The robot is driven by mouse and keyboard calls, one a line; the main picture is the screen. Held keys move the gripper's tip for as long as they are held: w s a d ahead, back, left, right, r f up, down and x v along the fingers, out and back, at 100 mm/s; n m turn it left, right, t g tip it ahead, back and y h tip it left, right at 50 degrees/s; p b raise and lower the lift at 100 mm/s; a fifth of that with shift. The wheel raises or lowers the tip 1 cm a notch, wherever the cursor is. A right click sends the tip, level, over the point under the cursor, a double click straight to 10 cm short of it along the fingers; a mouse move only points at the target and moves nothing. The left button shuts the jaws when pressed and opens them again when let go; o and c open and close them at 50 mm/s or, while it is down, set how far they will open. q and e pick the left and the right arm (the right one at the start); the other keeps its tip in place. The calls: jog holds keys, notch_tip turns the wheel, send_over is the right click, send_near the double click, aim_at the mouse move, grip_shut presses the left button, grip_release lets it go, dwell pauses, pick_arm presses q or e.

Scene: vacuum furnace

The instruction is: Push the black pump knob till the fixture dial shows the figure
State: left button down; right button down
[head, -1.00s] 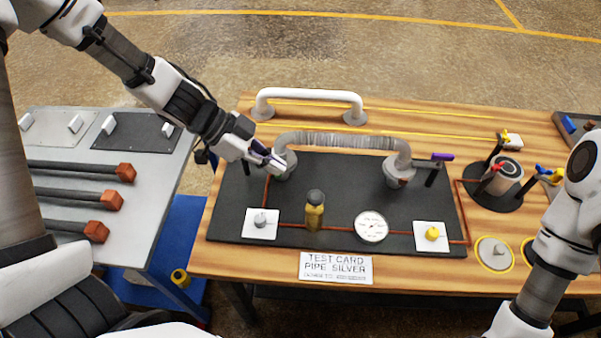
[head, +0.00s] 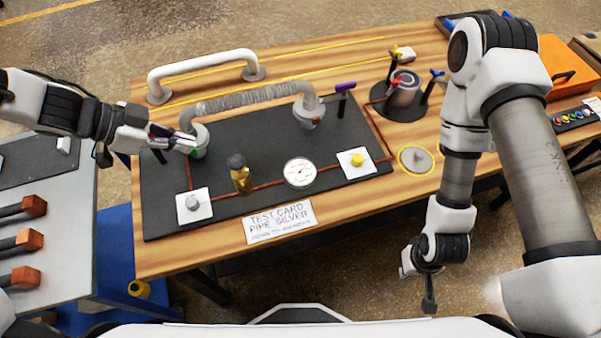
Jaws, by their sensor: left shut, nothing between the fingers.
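The black pump knob (head: 236,161) tops a brass pump body (head: 242,181) on the dark fixture plate (head: 270,150). The round white fixture dial (head: 300,172) is to its right; its needle and figures are too small to read. A ribbed silver pipe (head: 250,100) arches between two end fittings behind the pump. My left gripper (head: 190,141) is shut and empty, beside the left fitting (head: 200,150) and left of and behind the knob. My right gripper (head: 429,297) hangs down in front of the table, far from the pump; its jaw gap cannot be made out.
A grey knob (head: 192,203) and a yellow knob (head: 357,159) sit on white squares. A test card (head: 279,222) reads "pipe silver". A white handle (head: 205,70) stands behind the pipe. A canister in clamps (head: 404,92) stands at the right. An orange box (head: 565,65) is farther right.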

pick_arm(q)
notch_tip(320, 180, up, 4)
jog(key=f+p, duration=0.1)
jog(key=p, duration=0.3)
jog(key=b, duration=0.5)
send_over(241, 158)
jog(key=a, duration=0.2)
jog(key=f, duration=0.7)
jog(key=shift+s+a+f, duration=0.1)
jog(key=shift+s+f, duration=0.25)
jog(key=shift+s, duration=0.05)
notch_tip(241, 158, down, 2)
jog(key=shift+a+f, duration=0.3)
jog(key=shift+f, duration=0.35)
